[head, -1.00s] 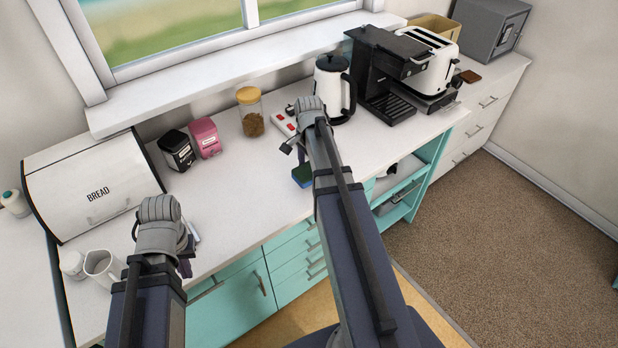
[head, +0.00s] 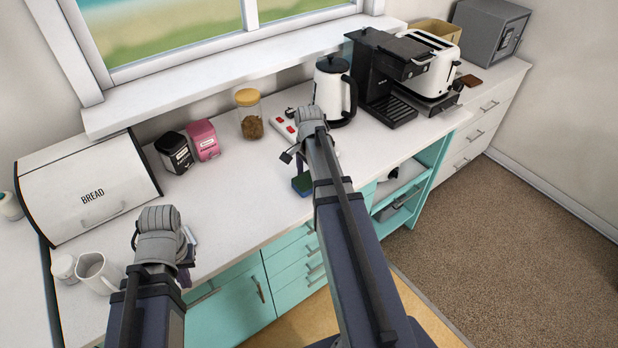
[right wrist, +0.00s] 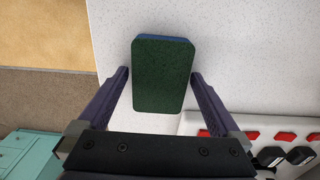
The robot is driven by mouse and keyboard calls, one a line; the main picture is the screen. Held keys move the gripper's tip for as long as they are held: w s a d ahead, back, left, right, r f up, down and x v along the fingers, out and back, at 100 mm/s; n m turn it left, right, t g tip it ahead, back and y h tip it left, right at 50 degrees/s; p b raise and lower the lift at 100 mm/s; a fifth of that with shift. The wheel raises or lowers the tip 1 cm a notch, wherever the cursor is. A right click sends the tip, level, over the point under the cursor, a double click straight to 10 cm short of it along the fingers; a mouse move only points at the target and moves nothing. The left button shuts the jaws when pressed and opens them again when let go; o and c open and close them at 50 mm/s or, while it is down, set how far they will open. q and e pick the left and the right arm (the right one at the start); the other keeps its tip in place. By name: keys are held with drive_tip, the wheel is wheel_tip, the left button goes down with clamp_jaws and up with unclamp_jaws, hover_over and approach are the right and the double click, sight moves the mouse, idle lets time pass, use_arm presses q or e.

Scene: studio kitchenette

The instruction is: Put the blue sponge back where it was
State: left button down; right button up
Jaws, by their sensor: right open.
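The blue sponge (head: 302,184) lies on the white worktop near its front edge, with its dark green scouring side up. In the right wrist view the sponge (right wrist: 163,76) shows mostly green, with a thin blue strip at its far edge. My right gripper (right wrist: 160,75) is open, with one finger on either side of the sponge and a small gap visible at each side. In the head view my right gripper (head: 300,165) is partly hidden by its own wrist. My left gripper (head: 186,270) hangs at the front left of the worktop, its fingers mostly hidden.
A power strip with red switches (head: 285,128) lies behind the sponge, with a white kettle (head: 330,90) beyond. A glass jar (head: 250,118), black and pink canisters, a bread bin (head: 88,185) and a white jug (head: 98,272) stand leftward. The middle worktop is clear.

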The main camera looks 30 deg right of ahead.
sight(309, 179)
drive_tip(key=shift+r, duration=0.1)
wheel_tip(309, 179, up, 12)
drive_tip(key=p, duration=1.2)
drive_tip(key=s+a+n, duration=0.4)
drive_tip(key=a+n, duration=0.3)
drive_tip(key=a, duration=0.3)
drive_tip(key=s+a+n, duration=0.4)
drive_tip(key=a+n, duration=0.3)
drive_tip(key=a, duration=0.3)
drive_tip(key=s+a+n+h, duration=0.1)
drive_tip(key=s+a+n, duration=0.4)
drive_tip(key=a, duration=0.5)
drive_tip(key=shift+r+n, duration=0.15)
drive_tip(key=shift+n, duration=0.75)
drive_tip(key=shift+a, duration=0.1)
